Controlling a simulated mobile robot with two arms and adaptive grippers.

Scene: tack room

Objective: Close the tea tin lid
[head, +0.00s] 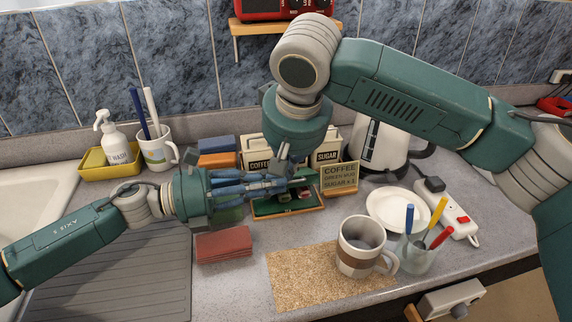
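A shallow green tin (262,211) with a tan edge, apparently the tea tin, lies open at the centre of the counter. Small red, white and dark items show in it. Its lid cannot be made out clearly behind my grippers. My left gripper (302,183) reaches in from the left, its fingers level over the back of the tin. My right gripper (284,172) points down from above, just behind the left fingers. The two overlap in the picture, so finger gaps and contact with the tin cannot be told.
A striped mug (358,250) stands on a cork mat (300,282) in front, beside a pen glass (416,258). Red cloths (223,246) lie front left; a plate (388,208) and kettle are right.

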